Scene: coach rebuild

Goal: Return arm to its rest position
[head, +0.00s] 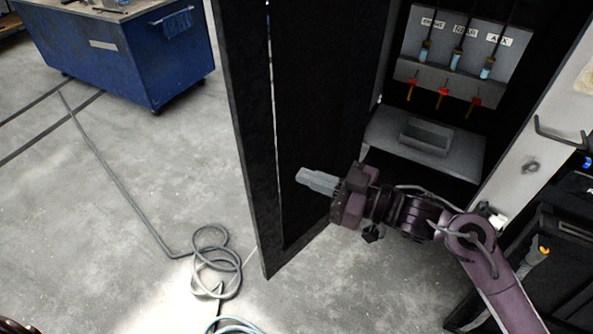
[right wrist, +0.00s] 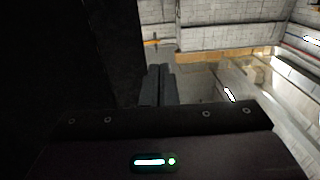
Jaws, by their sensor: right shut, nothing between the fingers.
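My right arm comes in from the lower right in the head view and reaches left across the front of an open black cabinet. My right gripper (head: 303,176) is shut and empty, its grey fingers pressed together in front of the dark panel. The shut fingers also show in the right wrist view (right wrist: 158,86), with a dark surface to their left. I cannot tell whether the fingertips touch the panel. My left gripper is not in view.
The tall black panel (head: 245,150) stands left of the gripper. A shelf (head: 383,130) with a grey tray (head: 425,137) and red-handled items (head: 443,98) is in the cabinet. A coiled hose (head: 216,262) lies on the floor. A blue workbench (head: 125,55) stands back left. Open floor lies between.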

